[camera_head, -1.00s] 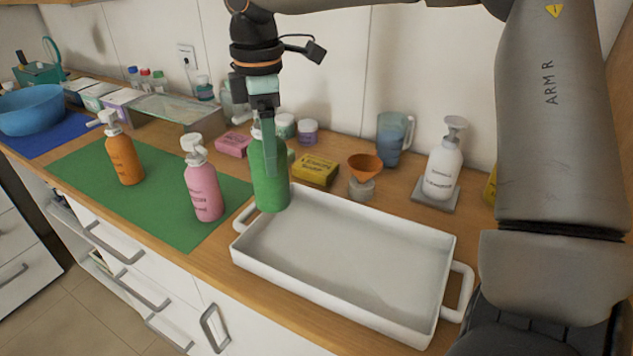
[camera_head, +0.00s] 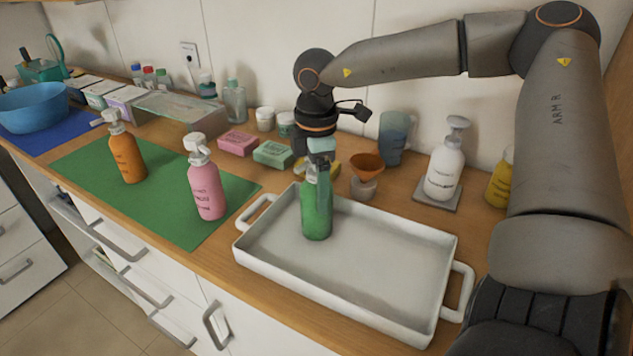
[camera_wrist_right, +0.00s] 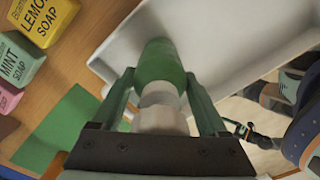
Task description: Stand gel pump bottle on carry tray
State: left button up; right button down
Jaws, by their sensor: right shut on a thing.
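The green gel pump bottle (camera_head: 317,212) is upright over the left part of the white carry tray (camera_head: 372,256). Its base looks at or very close to the tray floor; I cannot tell whether it touches. My right gripper (camera_head: 318,172) is shut on the bottle's upper part from above, hiding its top in the head view. In the right wrist view the bottle (camera_wrist_right: 163,65) sits between the fingers of the gripper (camera_wrist_right: 160,90), its white cap towards the camera, with the tray (camera_wrist_right: 225,30) beyond. My left gripper is not in view.
Pink (camera_head: 207,190) and orange (camera_head: 126,155) pump bottles stand on the green mat (camera_head: 165,215) at left. Soap boxes (camera_head: 272,154), an orange funnel (camera_head: 366,165), a blue jug (camera_head: 394,138) and a white pump bottle (camera_head: 443,170) line the back. The tray's right part is empty.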

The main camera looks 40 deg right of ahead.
jog(key=shift+f, duration=0.1)
grip_release()
notch_tip(320, 180, up, 12)
jog(key=shift+r, duration=0.15)
dwell(0.5)
